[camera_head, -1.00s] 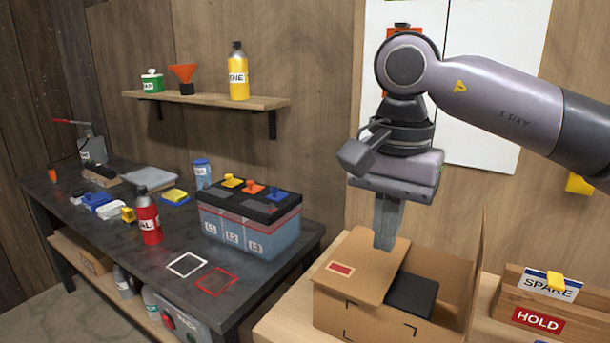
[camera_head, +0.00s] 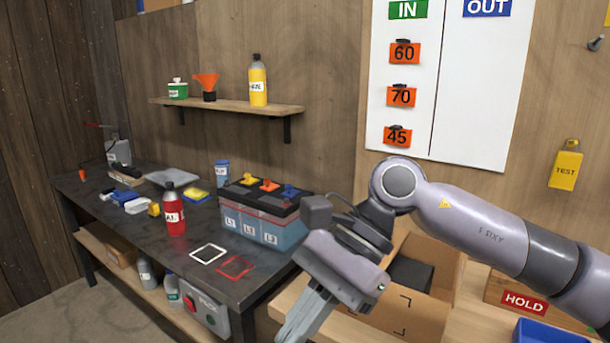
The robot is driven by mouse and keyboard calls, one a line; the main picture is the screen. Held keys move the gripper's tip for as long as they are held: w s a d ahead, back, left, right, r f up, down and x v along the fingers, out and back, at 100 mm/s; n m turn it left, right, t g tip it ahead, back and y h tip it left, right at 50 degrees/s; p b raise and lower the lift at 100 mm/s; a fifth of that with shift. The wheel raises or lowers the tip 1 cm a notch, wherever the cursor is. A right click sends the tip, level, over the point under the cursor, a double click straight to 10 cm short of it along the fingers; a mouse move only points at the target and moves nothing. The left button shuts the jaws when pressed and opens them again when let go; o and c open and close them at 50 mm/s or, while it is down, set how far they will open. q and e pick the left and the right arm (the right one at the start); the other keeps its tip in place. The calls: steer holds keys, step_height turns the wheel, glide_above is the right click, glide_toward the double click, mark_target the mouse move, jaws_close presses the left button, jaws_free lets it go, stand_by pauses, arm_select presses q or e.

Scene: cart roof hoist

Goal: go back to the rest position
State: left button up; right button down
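My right gripper (camera_head: 308,318) hangs in front of the cardboard box, near the right front corner of the dark workbench. Its fingers point down and to the left and appear to be together, with nothing seen between them; the tips are close to the bottom edge of the picture. The open cardboard box (camera_head: 447,283) stands on a light wooden surface behind my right arm, and a dark item (camera_head: 411,272) lies inside it. My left gripper is not in view.
The dark workbench (camera_head: 150,232) holds a battery (camera_head: 262,228) with coloured caps, a red bottle (camera_head: 174,215) and small parts. A shelf (camera_head: 225,104) and a white IN/OUT board (camera_head: 480,90) are on the wall. A blue bin (camera_head: 548,334) stands at the lower right.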

steer(key=s+a+r+m+g+y, duration=0.25)
steer(key=a+m+y, duration=0.35)
steer(key=m+y, duration=0.3)
steer(key=w+d+f+n+t+h, duration=0.1)
steer(key=w+d+f+n+t, duration=0.3)
steer(key=n+t, duration=0.6)
steer(key=w+d+f+n+t+h, duration=0.2)
steer(key=d+f+n+t, duration=0.4)
steer(key=n, duration=0.7)
steer(key=w+d+f+n+t+h, duration=0.1)
steer(key=w+d+f+n+t, duration=0.2)
steer(key=f+n+t, duration=0.55)
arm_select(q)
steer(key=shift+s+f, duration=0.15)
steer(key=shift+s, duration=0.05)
arm_select(e)
steer(key=s+d+f+m+g+h, duration=0.3)
steer(key=s+d+f+m+h, duration=0.2)
steer(key=f, duration=0.5)
steer(key=s+d+f+m+g+h, duration=0.3)
steer(key=s+d+f+m+h, duration=0.2)
steer(key=s+d+f, duration=0.4)
step_height(320, 180, down, 2)
steer(key=shift+s+f+m+g, duration=0.25)
steer(key=shift+s+m+g, duration=0.15)
steer(key=shift+s+m, duration=0.4)
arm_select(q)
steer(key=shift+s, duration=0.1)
arm_select(e)
steer(key=shift+s, duration=0.1)
